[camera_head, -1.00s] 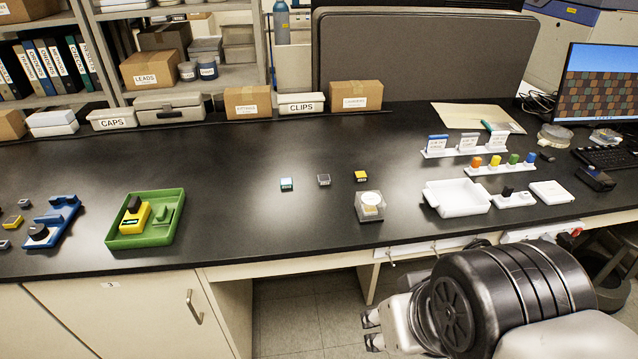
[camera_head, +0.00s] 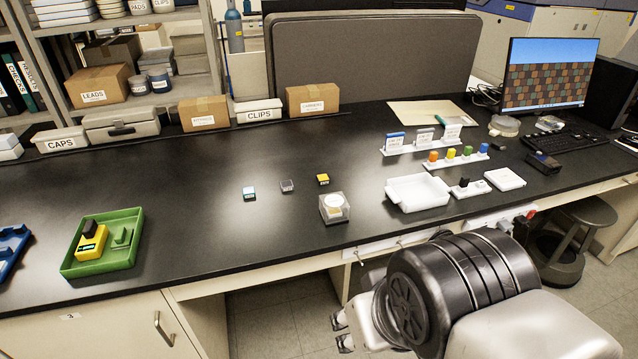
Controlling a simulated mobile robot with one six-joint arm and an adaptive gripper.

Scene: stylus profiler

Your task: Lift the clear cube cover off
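The clear cube cover (camera_head: 343,214) stands on the black bench near its front edge, over a pale round-topped item (camera_head: 334,202). My gripper (camera_head: 341,332) is at the lower middle of the view, below the bench's front edge and apart from the cover. Its two dark fingertips show with a gap between them, and nothing is seen held. The rest of the gripper is partly hidden behind my arm.
A green tray (camera_head: 134,257) holds a yellow device at left. Bench between is clear.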

